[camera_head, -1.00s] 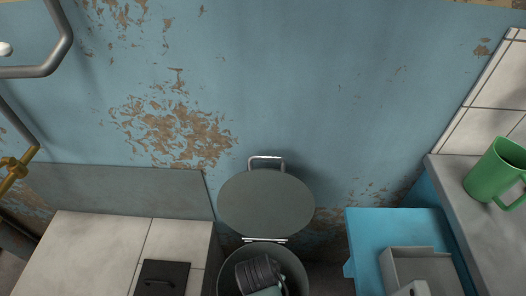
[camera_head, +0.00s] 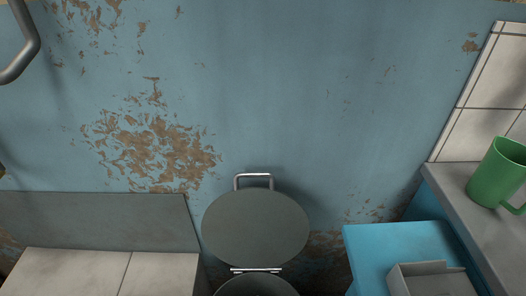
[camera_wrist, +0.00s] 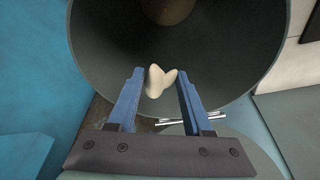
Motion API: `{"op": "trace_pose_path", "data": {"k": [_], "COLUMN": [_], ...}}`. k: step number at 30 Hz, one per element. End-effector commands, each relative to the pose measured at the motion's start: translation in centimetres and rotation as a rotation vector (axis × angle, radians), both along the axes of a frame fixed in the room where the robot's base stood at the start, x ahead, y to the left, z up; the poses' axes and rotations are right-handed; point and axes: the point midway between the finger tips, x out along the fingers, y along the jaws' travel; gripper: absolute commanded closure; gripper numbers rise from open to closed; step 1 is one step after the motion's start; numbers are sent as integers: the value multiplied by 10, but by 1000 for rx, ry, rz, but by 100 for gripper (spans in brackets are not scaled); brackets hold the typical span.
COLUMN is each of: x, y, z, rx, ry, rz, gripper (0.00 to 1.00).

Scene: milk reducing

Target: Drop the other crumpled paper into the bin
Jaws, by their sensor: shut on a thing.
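My gripper (camera_wrist: 162,75) shows in the wrist view, its two blue fingers shut on a pale crumpled paper (camera_wrist: 158,83). The paper is over the mouth of the dark round bin (camera_wrist: 225,50). My gripper is not in the head view.
A blue cabinet (camera_head: 400,246) with a grey tray (camera_head: 432,280) stands right of the bin. A green mug (camera_head: 497,174) sits on the grey counter (camera_head: 452,190) farther right. A tiled worktop (camera_head: 70,272) is at the left. The space above the bin is clear.

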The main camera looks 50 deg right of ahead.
Motion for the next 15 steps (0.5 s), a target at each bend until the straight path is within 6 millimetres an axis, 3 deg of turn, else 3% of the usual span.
{"op": "trace_pose_path", "data": {"k": [2, 3, 6, 9, 15], "x": [0, 0, 0, 0, 0], "y": [0, 0, 0, 0, 0], "z": [1, 1, 1, 1, 0], "rx": [0, 0, 0, 0, 0], "ry": [0, 0, 0, 0, 0], "rz": [0, 0, 0, 0, 0], "gripper": [100, 46, 28, 15, 15]}}
